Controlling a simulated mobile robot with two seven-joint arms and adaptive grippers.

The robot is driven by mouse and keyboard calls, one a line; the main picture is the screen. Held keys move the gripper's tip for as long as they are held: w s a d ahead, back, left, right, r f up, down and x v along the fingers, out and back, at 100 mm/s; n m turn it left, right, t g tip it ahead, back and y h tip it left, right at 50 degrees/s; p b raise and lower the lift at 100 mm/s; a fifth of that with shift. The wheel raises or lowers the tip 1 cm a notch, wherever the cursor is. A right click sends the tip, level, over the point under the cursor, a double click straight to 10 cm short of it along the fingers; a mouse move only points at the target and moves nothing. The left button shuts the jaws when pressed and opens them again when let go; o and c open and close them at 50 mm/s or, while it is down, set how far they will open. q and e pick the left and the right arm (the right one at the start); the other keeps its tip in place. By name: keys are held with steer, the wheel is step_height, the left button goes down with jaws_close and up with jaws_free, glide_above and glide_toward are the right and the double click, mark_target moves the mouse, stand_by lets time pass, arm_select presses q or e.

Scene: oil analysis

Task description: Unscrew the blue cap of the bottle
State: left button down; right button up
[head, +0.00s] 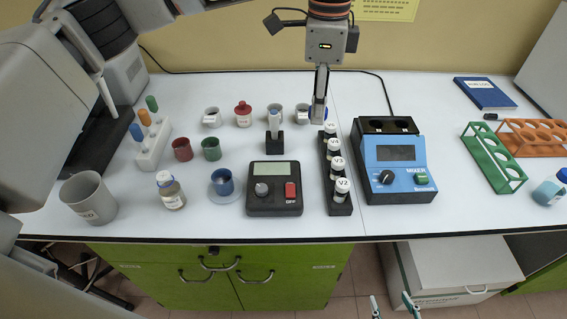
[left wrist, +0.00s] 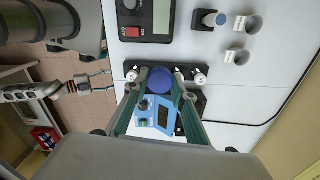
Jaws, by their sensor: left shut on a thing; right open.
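My left gripper (head: 319,108) is high at the back middle, pointing down over the far end of the black vial rack (head: 341,209). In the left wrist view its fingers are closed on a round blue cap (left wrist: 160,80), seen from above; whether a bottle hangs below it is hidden. A small labelled bottle (head: 173,198) with a pale, bluish-rimmed top stands upright at the front left. Another bottle with a blue top (head: 549,191) is at the right edge. My right gripper (head: 393,305) is open and empty, below the table's front edge.
A blue mixer (head: 397,172) and a black scale (head: 274,204) flank the vial rack. A blue cup (head: 223,183), several other cups and a tube rack (head: 151,150) stand at left. Green (head: 492,160) and orange (head: 536,138) racks stand at right.

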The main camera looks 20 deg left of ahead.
mark_target(310, 179)
arm_select(q)
step_height(310, 179, down, 19)
steer(key=shift+f+p, duration=0.2)
steer(key=shift+p, duration=0.65)
steer(key=shift+f, duration=0.2)
steer(key=shift+f, duration=0.2)
steer(key=c, duration=1.7)
jaws_free()
steer(key=shift+r, duration=0.1)
